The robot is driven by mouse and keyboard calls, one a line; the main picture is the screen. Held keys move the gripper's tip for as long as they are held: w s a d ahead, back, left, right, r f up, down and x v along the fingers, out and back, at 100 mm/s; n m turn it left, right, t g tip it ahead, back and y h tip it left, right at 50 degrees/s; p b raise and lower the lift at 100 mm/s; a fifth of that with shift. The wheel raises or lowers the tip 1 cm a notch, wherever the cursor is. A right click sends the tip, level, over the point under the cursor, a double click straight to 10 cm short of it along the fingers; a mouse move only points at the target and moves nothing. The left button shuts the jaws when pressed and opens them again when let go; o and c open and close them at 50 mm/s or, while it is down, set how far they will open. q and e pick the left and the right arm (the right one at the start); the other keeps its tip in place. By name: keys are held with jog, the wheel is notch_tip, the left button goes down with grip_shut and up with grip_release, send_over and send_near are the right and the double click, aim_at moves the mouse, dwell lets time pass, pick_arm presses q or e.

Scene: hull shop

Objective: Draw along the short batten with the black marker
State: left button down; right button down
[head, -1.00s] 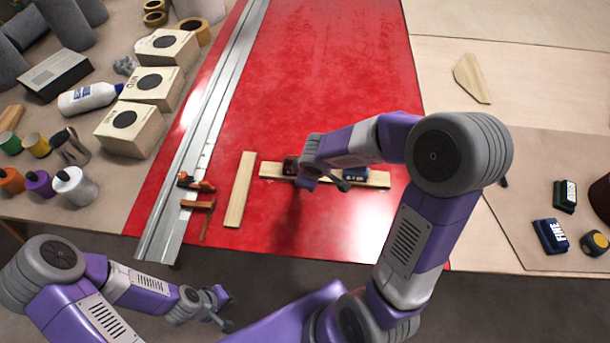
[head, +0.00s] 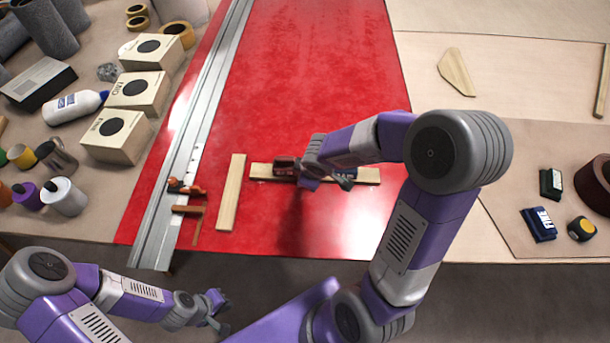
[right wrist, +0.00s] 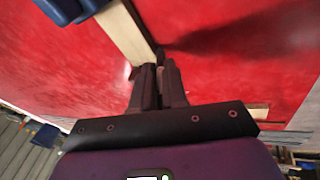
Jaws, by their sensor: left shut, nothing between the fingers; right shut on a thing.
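A pale wooden batten (head: 262,171) lies crosswise on the red sheet (head: 310,80). A dark red block (head: 286,168) and a blue block (head: 345,172) rest on it, partly behind my right arm. A second pale batten (head: 231,192) lies lengthwise to its left. My right gripper is over the crosswise batten; its fingertips are hidden in the head view. In the right wrist view, its fingers (right wrist: 156,75) are shut on a small dark thing, likely the black marker, close beside a batten (right wrist: 127,32). My left gripper (head: 219,311) is shut and empty in front of the table.
A metal rail (head: 190,140) runs along the sheet's left side, with an orange-handled tool (head: 185,187) by it. A tape measure (head: 581,229) and dark blocks lie right. The sheet's far part is clear.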

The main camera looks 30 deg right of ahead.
jog(key=shift+s+d, duration=0.1)
jog(key=shift+d, duration=0.05)
jog(key=shift+s+d, duration=0.3)
jog(key=shift+d, duration=0.15)
jog(key=shift+d, duration=0.1)
jog(key=shift+s+d+p, duration=0.3)
jog(key=shift+s+d, duration=0.1)
jog(key=shift+d, duration=0.1)
jog(key=shift+s+d, duration=0.1)
jog(key=shift+d, duration=0.05)
jog(key=shift+s+d, duration=0.35)
jog(key=shift+d, duration=0.15)
jog(key=shift+s+d+p, duration=0.1)
jog(key=shift+d+p, duration=0.05)
jog(key=shift+p, duration=0.2)
jog(key=shift+s+d, duration=0.3)
jog(key=shift+d, duration=0.1)
